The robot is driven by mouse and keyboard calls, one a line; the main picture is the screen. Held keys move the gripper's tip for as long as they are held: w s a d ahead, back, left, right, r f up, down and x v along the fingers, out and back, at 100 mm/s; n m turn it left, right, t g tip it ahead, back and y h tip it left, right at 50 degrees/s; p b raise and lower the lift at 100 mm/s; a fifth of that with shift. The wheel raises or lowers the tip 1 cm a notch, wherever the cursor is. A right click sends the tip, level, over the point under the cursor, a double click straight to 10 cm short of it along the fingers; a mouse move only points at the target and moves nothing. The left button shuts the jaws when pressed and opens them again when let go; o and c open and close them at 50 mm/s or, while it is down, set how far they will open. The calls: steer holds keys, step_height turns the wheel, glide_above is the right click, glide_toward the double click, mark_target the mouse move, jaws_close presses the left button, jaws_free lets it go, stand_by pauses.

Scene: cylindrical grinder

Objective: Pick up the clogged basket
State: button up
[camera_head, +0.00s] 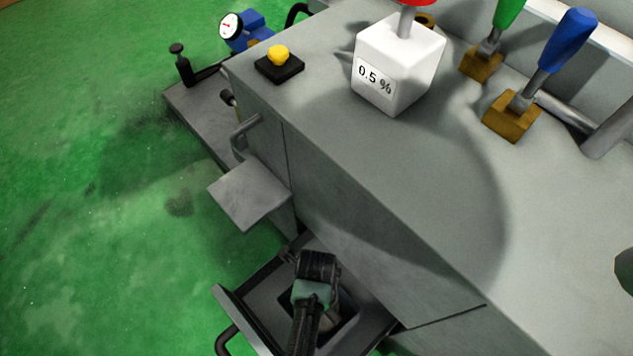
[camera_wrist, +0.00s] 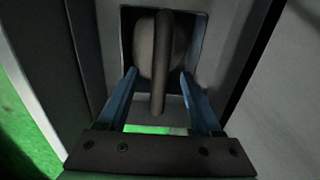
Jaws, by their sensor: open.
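The basket (camera_wrist: 146,48), a rounded grey-brown body with an upright bar handle (camera_wrist: 160,85), sits in a square opening in the wrist view. Its mesh and any clogging are too dark to tell. My gripper (camera_wrist: 158,73) is open, with one blue finger on each side of the handle. The fingertips reach to the opening's lower part, and I see gaps between them and the handle. In the head view my gripper (camera_head: 318,268) is over the pulled-out drawer (camera_head: 262,312), and my arm hides most of what lies in it.
The grey machine body (camera_head: 420,200) rises right beside the drawer. A flat grey plate (camera_head: 250,194) juts out behind it. On the machine top stand a white box marked 0.5 % (camera_head: 398,65), a yellow button (camera_head: 279,56) and levers (camera_head: 568,40). Green floor (camera_head: 90,250) is open at left.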

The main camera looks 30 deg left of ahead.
step_height(320, 180, down, 4)
steer(key=shift+w+f+b, duration=0.1)
steer(key=shift+b, duration=1.15)
jaws_close()
stand_by(0.3)
